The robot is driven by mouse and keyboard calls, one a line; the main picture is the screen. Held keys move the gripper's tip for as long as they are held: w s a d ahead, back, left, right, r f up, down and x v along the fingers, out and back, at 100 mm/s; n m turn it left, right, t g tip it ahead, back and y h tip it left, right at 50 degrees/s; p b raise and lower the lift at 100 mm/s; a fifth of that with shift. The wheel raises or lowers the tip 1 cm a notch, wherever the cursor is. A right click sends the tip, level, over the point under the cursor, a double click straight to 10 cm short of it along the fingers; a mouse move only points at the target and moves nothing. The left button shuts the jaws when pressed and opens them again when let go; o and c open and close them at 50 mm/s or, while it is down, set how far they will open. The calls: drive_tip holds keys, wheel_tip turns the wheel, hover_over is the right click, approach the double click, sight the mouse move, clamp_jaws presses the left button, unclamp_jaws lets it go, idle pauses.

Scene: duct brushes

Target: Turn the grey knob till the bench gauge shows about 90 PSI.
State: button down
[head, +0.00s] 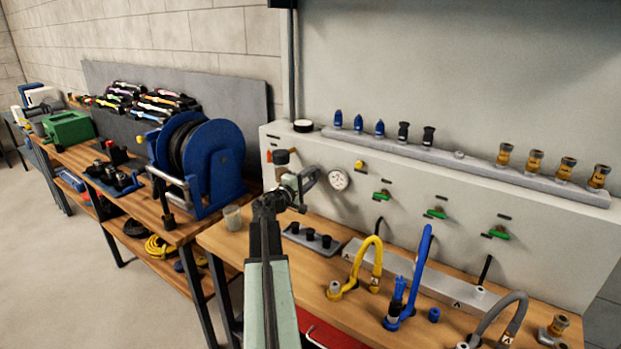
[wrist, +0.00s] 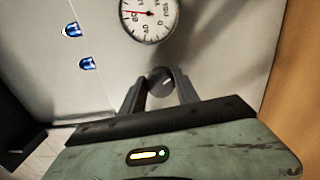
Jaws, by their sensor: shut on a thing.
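The grey knob (wrist: 161,82) is on the pale panel in the wrist view, between the two fingers of my gripper (wrist: 160,76). The gripper is shut on it. In the head view my gripper (head: 308,180) is at the panel's left part and the knob cannot be made out behind it. The bench gauge (head: 339,179) is a round white dial just right of my gripper. In the wrist view the gauge (wrist: 149,14) appears rotated and cut off at the top. Its red needle points to the picture's left; the figures are too blurred for a sure reading.
Green-handled valves (head: 435,213) line the panel to the right. A blue hose reel (head: 200,155) stands at the left. Yellow (head: 362,265) and blue (head: 420,265) hoses rise from the bench. A small cup (head: 232,217) stands near the bench's left end.

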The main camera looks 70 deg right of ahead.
drive_tip(key=shift+f, duration=0.1)
drive_tip(key=c, duration=0.9)
unclamp_jaws()
drive_tip(key=shift+a, duration=0.1)
drive_tip(key=v, duration=0.7)
drive_tip(key=shift+a, duration=0.35)
drive_tip(key=shift+w, duration=0.15)
